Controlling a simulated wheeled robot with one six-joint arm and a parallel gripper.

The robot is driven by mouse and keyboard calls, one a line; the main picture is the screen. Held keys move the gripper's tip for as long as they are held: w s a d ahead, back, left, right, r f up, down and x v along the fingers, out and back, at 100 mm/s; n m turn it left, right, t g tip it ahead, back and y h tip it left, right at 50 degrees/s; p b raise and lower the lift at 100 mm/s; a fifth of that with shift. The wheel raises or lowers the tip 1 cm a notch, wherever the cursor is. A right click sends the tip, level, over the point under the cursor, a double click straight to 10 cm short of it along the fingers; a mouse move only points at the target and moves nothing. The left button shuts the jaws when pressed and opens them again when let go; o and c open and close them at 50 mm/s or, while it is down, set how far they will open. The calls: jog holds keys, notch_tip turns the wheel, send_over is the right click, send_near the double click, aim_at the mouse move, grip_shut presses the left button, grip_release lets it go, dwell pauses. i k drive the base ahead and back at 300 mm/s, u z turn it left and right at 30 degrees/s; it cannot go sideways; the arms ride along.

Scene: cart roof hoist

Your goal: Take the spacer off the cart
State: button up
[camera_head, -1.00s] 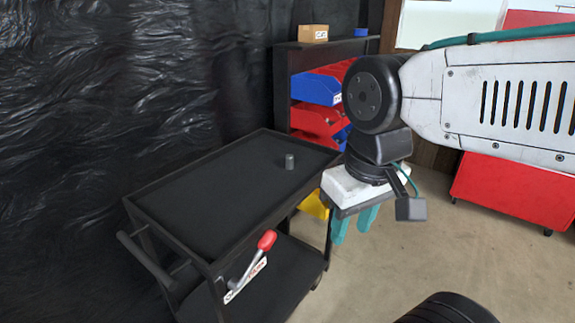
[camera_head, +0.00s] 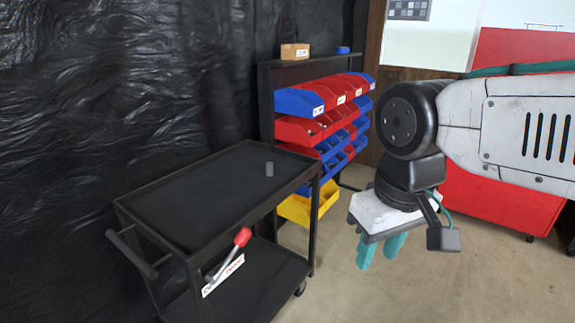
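The spacer (camera_head: 269,169) is a small grey cylinder standing upright on the black top of the cart (camera_head: 190,205), near its far right end. My gripper (camera_head: 380,250) has teal fingers pointing down. It is to the right of the cart, over the floor and apart from the spacer. The two fingers show a gap between them, and nothing shows in it. The cart has a lower shelf, a handle at its left end and a lever with a red knob (camera_head: 242,237) on its front side.
A rack with blue and red bins (camera_head: 300,102) stands behind the cart, with a yellow bin (camera_head: 308,205) low down. A cardboard box (camera_head: 294,52) sits on top. A red cabinet (camera_head: 500,200) is at the right. The floor right of the cart is clear.

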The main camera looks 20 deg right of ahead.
aim_at(268, 165)
jog(key=z, duration=0.25)
jog(key=i, duration=1.05)
jog(key=u, duration=0.1)
